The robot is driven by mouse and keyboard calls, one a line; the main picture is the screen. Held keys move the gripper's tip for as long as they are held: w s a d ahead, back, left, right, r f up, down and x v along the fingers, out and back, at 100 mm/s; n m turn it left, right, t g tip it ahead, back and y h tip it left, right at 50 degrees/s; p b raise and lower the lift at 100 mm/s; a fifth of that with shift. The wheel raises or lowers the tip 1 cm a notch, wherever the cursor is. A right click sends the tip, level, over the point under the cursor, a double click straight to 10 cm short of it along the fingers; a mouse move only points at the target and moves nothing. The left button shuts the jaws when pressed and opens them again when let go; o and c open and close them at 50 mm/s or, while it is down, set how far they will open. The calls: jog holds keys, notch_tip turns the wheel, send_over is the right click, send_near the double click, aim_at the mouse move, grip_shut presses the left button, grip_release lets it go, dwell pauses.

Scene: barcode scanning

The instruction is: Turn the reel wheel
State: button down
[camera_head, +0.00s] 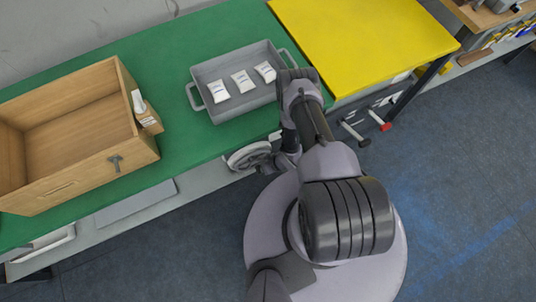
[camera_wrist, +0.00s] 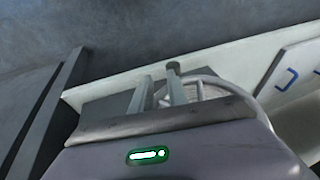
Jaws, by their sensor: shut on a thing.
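The reel wheel (camera_head: 248,156) is a pale round wheel on the front side of the green-topped bench. In the wrist view the wheel's rim and spokes (camera_wrist: 212,84) show just right of the fingers. My gripper (camera_head: 271,163) is at the wheel's right side in the head view. In the wrist view my gripper (camera_wrist: 160,92) is shut on the reel wheel near its rim, with a dark-tipped piece standing up between or beside the fingers. The exact grip point is partly hidden.
A grey tray (camera_head: 204,76) with several white packets stands on the green bench top (camera_head: 172,127). A wooden box (camera_head: 85,172) with a white scanner at its corner is at left. A yellow table top (camera_head: 365,40) adjoins at right. Red and black handles stick out below it.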

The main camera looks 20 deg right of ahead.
jog(key=shift+s+a+f+b, duration=0.25)
jog(key=shift+s+f+b, duration=0.1)
jog(key=shift+f, duration=0.25)
dwell(0.3)
jog(key=shift+w, duration=0.15)
